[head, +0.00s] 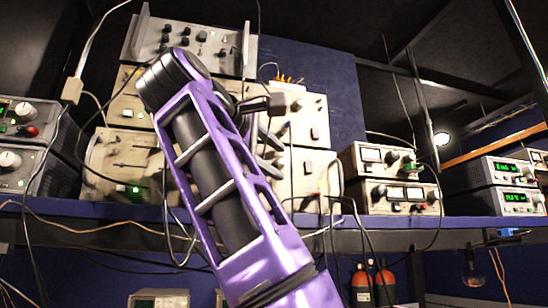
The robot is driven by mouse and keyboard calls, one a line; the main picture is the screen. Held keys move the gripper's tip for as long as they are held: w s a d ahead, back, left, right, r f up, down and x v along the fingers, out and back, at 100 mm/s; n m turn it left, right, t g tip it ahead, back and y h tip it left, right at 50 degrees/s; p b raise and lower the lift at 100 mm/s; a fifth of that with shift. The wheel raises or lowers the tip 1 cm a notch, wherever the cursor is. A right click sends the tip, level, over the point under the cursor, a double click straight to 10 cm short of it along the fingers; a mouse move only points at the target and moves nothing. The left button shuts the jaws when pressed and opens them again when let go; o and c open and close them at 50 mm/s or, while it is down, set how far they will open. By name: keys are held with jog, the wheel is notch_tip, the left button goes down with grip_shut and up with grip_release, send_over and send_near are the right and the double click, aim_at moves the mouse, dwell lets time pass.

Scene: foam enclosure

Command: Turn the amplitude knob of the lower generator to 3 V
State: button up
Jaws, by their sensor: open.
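Two wide cream instruments are stacked on the shelf behind my arm. The lower one (306,185) has a large dial (112,158) and a small green light at its left. The upper one (310,115) shows small knobs at its right. My purple arm hides the middle of both fronts. My gripper (267,143) is open in front of the right part of the stack, partly hidden behind my arm, with nothing visible between its fingers. I cannot tell which knob is the amplitude knob, read its setting, or tell whether a finger touches it.
A grey instrument (190,42) sits on top of the stack. Smaller cream meter units (398,193) stand to the right, with green-display units (505,200) farther right. Grey units (22,165) stand at the left. Loose cables hang over the shelf edge (440,222). Orange bottles (362,285) stand below.

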jog(key=p+v, duration=0.1)
jog(key=v, duration=1.1)
jog(key=shift+d, duration=0.1)
